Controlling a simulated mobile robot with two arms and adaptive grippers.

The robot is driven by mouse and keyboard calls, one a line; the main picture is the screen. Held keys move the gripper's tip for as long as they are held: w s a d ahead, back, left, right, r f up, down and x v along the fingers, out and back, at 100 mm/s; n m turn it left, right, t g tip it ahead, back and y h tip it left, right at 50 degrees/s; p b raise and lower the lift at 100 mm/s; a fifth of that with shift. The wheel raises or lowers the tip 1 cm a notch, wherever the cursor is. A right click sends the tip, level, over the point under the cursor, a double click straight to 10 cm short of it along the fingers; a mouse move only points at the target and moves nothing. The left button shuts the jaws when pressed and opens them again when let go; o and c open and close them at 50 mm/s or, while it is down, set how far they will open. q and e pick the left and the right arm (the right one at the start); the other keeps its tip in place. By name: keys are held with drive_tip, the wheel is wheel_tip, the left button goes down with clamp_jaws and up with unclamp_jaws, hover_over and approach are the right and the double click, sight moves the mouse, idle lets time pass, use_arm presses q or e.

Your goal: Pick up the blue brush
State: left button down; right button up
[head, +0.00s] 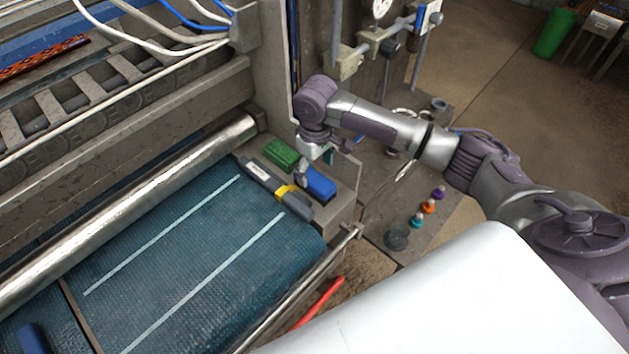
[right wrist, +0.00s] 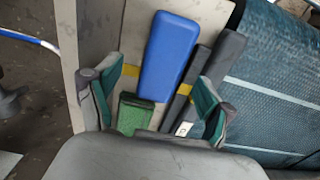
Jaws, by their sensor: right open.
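The blue brush (head: 319,184) lies on the flat ledge beside the machine's belt. It also shows in the right wrist view (right wrist: 168,58) as a blue block stretching away from the gripper. The brush's lower end lies in line with the space between the fingers. My left gripper is out of view.
A green brush (head: 281,153) lies beside the blue one. A grey tool with a yellow band (head: 262,172) lies between them and the blue-green belt (head: 190,260). Small coloured bottles (head: 428,207) stand on a lower shelf. A metal roller (head: 150,200) crosses behind the belt.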

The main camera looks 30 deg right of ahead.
sight(315, 178)
drive_tip(key=f, duration=0.1)
drive_tip(key=f+p, duration=0.1)
drive_tip(key=f, duration=0.2)
drive_tip(key=shift+s+a+f+p, duration=0.1)
drive_tip(key=shift+s+p, duration=0.15)
drive_tip(key=shift+p, duration=0.05)
drive_tip(key=shift+w+f, duration=0.1)
drive_tip(key=shift+f, duration=0.4)
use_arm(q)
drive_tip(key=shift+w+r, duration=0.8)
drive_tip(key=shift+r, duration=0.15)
use_arm(e)
drive_tip(key=c, duration=0.3)
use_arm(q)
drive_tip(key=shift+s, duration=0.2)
use_arm(e)
drive_tip(key=c, duration=1)
